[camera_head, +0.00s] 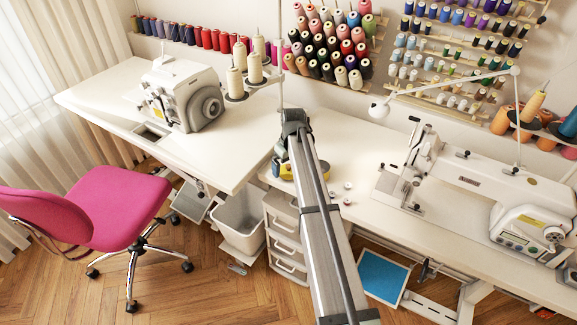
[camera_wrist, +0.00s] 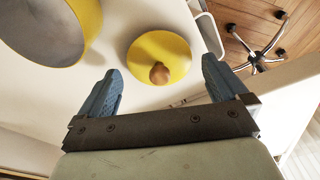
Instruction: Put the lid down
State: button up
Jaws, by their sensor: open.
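In the wrist view a round yellow lid (camera_wrist: 176,50) with a brown wooden knob (camera_wrist: 159,73) lies on the white table. My gripper (camera_wrist: 163,85) has its two blue fingers apart, one towards each side of the lid's near edge. Nothing is between the fingers; the knob is just beyond the gap. A yellow round pot (camera_wrist: 85,25) with a grey inside stands open at the upper left, beside the lid. In the head view my arm hides most of this spot; a bit of yellow (camera_head: 284,168) shows beside my gripper (camera_head: 291,150).
The white table (camera_head: 335,135) carries a sewing machine (camera_head: 440,170) at right and a few small spools (camera_head: 347,187) right of my arm. Another machine (camera_head: 182,95) stands on the left table. A table edge runs close to the lid. A drawer unit (camera_head: 285,235) and bin (camera_head: 240,220) stand below.

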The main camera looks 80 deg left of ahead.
aim_at(291, 173)
notch_tip(291, 173, up, 11)
jog(key=d, duration=0.1)
jog(key=shift+w+d+r, duration=0.15)
jog(key=shift+w+r, duration=0.05)
jog(key=shift+w, duration=0.05)
